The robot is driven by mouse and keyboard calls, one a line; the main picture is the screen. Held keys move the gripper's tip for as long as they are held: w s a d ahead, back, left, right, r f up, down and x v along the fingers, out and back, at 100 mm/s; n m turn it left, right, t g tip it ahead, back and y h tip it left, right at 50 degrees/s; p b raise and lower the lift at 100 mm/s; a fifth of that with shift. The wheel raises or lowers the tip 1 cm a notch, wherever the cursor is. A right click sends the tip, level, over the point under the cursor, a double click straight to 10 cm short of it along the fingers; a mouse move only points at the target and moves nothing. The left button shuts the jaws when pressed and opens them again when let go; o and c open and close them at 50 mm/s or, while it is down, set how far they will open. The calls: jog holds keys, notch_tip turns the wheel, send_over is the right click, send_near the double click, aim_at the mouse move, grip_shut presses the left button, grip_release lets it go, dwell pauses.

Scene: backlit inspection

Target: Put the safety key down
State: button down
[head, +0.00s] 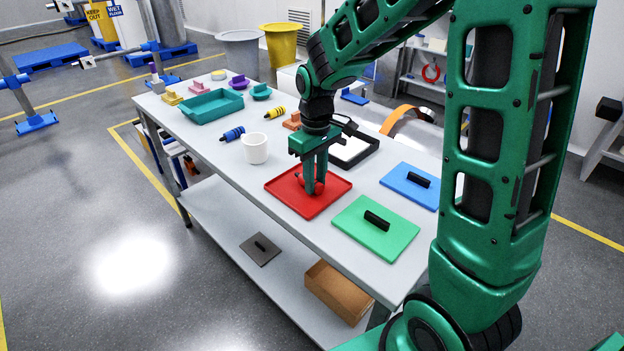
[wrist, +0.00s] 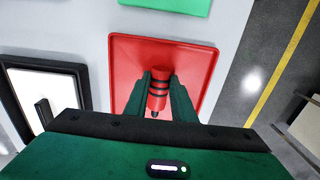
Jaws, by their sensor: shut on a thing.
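The safety key looks to be the red cylinder with black bands (wrist: 159,88). My gripper (wrist: 159,92) is shut on it, one finger on each side. In the head view my gripper (head: 313,186) points down over the red tray (head: 334,188), and the key is mostly hidden behind the fingers. In the wrist view the red tray (wrist: 204,66) lies behind and around the key. The key is over the tray's floor or on it; I cannot tell whether it touches.
A green lid (head: 377,227) and a blue lid (head: 410,185) lie right of the tray. A black-framed light panel (head: 351,149) is behind it. A white cup (head: 255,148), a blue banded cylinder (head: 232,134) and a yellow one (head: 275,112) stand or lie to the left.

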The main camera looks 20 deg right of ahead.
jog(key=shift+f, duration=0.1)
jog(key=c, duration=1.5)
grip_release()
notch_tip(320, 180, up, 12)
jog(key=s+d+f+m, duration=0.1)
jog(key=s+d+m, duration=0.2)
jog(key=s, duration=0.6)
jog(key=s+d+f+m, duration=0.2)
jog(key=s+d+m, duration=0.2)
jog(key=s, duration=0.5)
jog(key=s+d+f+m, duration=0.2)
jog(key=s+d+m, duration=0.1)
jog(key=s+d, duration=0.4)
jog(key=shift+s+d+m, duration=0.1)
jog(key=shift+s+m, duration=0.3)
jog(key=shift+s, duration=0.55)
